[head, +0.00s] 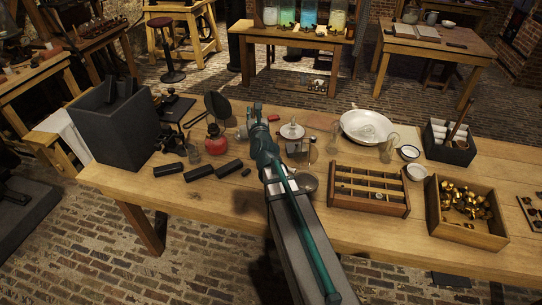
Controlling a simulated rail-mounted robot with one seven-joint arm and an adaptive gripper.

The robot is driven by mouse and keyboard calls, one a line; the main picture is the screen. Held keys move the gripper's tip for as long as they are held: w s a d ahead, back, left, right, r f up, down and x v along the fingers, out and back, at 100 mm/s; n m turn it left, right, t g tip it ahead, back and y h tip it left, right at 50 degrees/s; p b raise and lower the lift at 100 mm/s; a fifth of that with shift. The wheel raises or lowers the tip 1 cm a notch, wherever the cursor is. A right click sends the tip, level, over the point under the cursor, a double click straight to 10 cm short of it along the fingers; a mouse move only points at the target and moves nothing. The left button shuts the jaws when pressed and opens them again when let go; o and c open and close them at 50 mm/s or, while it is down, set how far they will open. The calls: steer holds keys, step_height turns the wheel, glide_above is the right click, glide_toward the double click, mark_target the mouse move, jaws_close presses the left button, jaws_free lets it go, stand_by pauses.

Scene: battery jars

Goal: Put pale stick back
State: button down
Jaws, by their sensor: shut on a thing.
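My gripper (257,112) is over the far middle of the workbench, at the end of my green and grey arm. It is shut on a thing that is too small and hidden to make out. No pale stick shows clearly in its jaws. A dark box (462,156) at the right holds several pale upright cylinders (439,130) and a leaning brown stick (457,119).
The workbench (200,205) also bears a dark crate (105,140), black blocks (198,173), a red flask (216,140), glass jars (388,147), a white dish (367,125), small bowls (416,172) and a box of brass parts (470,235). The front left is mostly clear.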

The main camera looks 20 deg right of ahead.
steer(key=w+d+r+m+h+p, duration=0.2)
steer(key=d+r, duration=0.3)
steer(key=d, duration=0.4)
step_height(320, 180, down, 18)
steer(key=b, duration=1.3)
steer(key=shift+w+d+r, duration=0.15)
steer(key=shift+w+d, duration=0.05)
steer(key=shift+d, duration=0.1)
steer(key=shift+f, duration=0.2)
steer(key=c, duration=1.2)
jaws_free()
steer(key=shift+r, duration=0.1)
steer(key=v, duration=1.2)
steer(key=shift+a+r+b, duration=0.2)
steer(key=shift+r+b, duration=0.1)
steer(key=shift+b, duration=0.1)
